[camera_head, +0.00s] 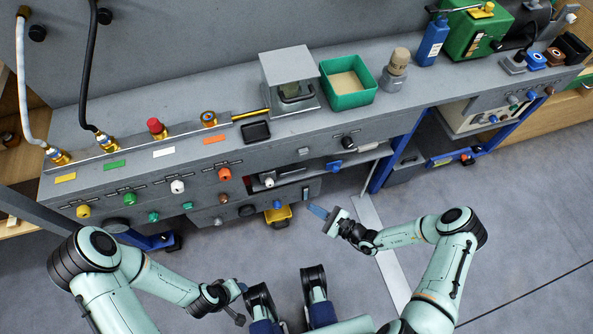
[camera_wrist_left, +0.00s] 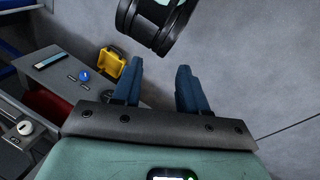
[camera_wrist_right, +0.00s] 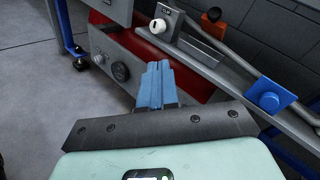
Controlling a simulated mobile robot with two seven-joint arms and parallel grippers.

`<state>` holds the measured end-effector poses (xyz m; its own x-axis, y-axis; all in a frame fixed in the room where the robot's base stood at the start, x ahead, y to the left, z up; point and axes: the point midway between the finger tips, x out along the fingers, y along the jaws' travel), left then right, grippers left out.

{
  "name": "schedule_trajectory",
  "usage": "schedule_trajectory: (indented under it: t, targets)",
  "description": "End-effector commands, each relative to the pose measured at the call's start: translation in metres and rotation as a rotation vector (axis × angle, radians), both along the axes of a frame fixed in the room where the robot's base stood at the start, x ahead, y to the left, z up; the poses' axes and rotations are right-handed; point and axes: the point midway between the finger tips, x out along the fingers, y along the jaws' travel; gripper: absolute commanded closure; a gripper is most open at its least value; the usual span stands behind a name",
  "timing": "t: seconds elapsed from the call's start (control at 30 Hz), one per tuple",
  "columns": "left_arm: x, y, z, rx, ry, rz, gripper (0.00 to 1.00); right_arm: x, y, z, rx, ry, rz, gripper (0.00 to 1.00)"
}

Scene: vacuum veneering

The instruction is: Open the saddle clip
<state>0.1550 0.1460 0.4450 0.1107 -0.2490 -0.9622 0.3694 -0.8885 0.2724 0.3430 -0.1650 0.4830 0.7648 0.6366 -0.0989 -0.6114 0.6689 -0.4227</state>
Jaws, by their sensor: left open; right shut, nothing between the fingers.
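A small block with a white knob (camera_wrist_right: 158,26) and a label that seems to read "CLIP" sits on a grey ledge in the right wrist view. It looks like the white knob (camera_head: 268,181) under the bench front in the head view. I cannot tell whether the clip is open or shut. My right gripper (camera_head: 318,212) is shut and empty in front of the bench, below and right of that knob; its blue fingers (camera_wrist_right: 156,68) are together in the right wrist view. My left gripper (camera_wrist_left: 160,68) is open and empty over the floor, away from the bench.
A blue knob (camera_wrist_right: 268,101) sits on the same ledge, with a grey bar (camera_wrist_right: 232,58) and an orange block (camera_wrist_right: 213,20) behind. A yellow box (camera_head: 278,215) is below the bench front. The bench (camera_head: 390,108) holds a green bin (camera_head: 347,99).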

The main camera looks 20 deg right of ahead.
Motion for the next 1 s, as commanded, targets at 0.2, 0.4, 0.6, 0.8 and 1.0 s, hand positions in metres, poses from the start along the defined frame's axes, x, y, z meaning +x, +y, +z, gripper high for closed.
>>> schedule_trajectory:
  t: [0.2, 0.4, 0.6, 0.8, 1.0]
  targets:
    - [0.006, 0.002, -0.009, 0.007, -0.016, 0.006, 0.57, 0.011, -0.057, 0.006, 0.048, -0.086, -0.242, 1.00]
    - [0.012, 0.005, -0.014, 0.014, -0.031, 0.012, 0.57, 0.029, -0.052, 0.008, 0.052, -0.096, -0.257, 1.00]
    - [0.026, 0.012, -0.025, 0.032, -0.067, 0.027, 0.57, 0.067, -0.034, 0.007, 0.052, -0.096, -0.256, 1.00]
    - [0.044, 0.022, -0.038, 0.056, -0.113, 0.047, 0.57, 0.104, -0.016, 0.007, 0.052, -0.094, -0.256, 1.00]
    - [0.047, 0.023, -0.038, 0.060, -0.123, 0.050, 0.57, 0.118, -0.001, 0.028, 0.051, -0.093, -0.255, 1.00]
